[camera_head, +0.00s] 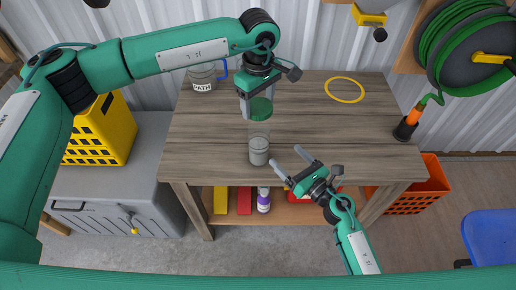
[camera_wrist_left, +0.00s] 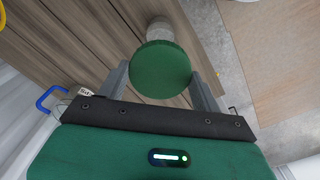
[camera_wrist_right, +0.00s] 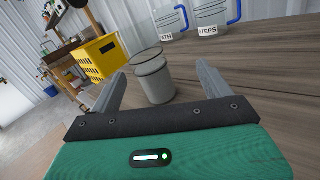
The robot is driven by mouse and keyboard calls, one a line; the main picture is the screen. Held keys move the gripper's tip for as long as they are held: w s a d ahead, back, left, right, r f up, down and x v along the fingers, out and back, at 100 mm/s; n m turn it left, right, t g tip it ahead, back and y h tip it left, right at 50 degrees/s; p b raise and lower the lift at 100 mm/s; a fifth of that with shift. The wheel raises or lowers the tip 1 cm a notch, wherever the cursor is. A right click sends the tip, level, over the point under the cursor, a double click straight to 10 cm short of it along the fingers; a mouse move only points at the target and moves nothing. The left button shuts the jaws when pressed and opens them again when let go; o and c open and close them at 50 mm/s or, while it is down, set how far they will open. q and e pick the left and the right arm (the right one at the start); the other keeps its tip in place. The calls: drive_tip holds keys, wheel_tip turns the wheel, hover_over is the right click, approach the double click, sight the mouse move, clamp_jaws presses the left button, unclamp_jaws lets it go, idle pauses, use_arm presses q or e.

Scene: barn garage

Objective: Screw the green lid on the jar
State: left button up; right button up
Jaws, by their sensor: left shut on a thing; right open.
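The round green lid (camera_head: 260,109) is held flat in my left gripper (camera_head: 257,102), which is shut on its edges. The lid fills the space between the fingers in the left wrist view (camera_wrist_left: 160,70). The clear jar (camera_head: 259,151) with greyish contents stands upright near the table's front edge. Its open rim shows in the right wrist view (camera_wrist_right: 153,78), with no lid on it. The lid is apart from the jar, above it or slightly behind; the exact offset is unclear. My right gripper (camera_head: 284,156) is open and empty, to the jar's right, with its fingers pointing towards it.
The wooden table (camera_head: 205,140) also bears a PATH mug (camera_head: 202,78) at back left, a yellow ring (camera_head: 345,90) and an orange-black hose nozzle (camera_head: 408,123) at right. A STEPS mug (camera_wrist_right: 211,16) shows in the right wrist view. The table around the jar is clear.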

sight(254, 141)
drive_tip(key=a+n+g, duration=0.1)
drive_tip(key=a+f+n+y, duration=0.1)
drive_tip(key=n, duration=0.1)
drive_tip(key=shift+s+f+g, duration=0.2)
drive_tip(key=shift+s+g, duration=0.1)
drive_tip(key=shift+g, duration=0.1)
drive_tip(key=shift+d, duration=0.1)
drive_tip(key=x, duration=1.2)
drive_tip(key=shift+r, duration=0.1)
drive_tip(key=shift+c, duration=0.4)
drive_tip(key=c, duration=1.4)
use_arm(q)
drive_tip(key=shift+f, duration=2.45)
drive_tip(key=shift+f, duration=0.9)
